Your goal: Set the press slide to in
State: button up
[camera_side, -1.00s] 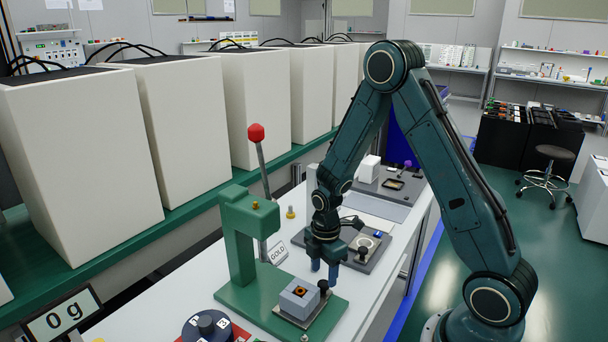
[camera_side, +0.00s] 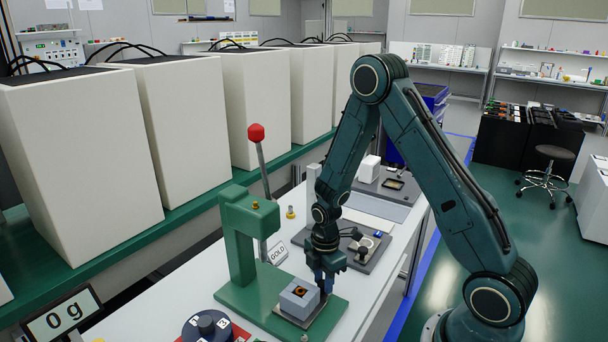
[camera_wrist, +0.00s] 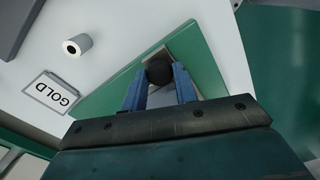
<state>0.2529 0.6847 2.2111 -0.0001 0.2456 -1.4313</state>
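The press (camera_side: 238,235) is a green frame with a red-knobbed lever, standing on a green base. Its slide is a grey block (camera_side: 298,298) with an orange-ringed hole, on a light plate (camera_side: 287,322) at the base's right part, out from under the press head. A black knob shows in the wrist view (camera_wrist: 159,72), on the slide's plate. My gripper (camera_side: 326,286) points down at the block's right side. In the wrist view its blue fingers (camera_wrist: 159,82) lie on both sides of the knob with no clear gap, so it looks shut on it. In the side view the fingers hide the knob.
A GOLD sign (camera_side: 278,252) and a brass-topped piece (camera_side: 290,212) stand behind the press. A numbered dial (camera_side: 206,325) and a 0 g display (camera_side: 63,317) are at the front left. A dark plate with fittings (camera_side: 362,248) lies behind my gripper.

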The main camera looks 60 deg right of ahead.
jog(key=shift+w, duration=3.75)
grip_shut()
jog(key=o, duration=1.1)
grip_release()
jog(key=shift+s, duration=0.1)
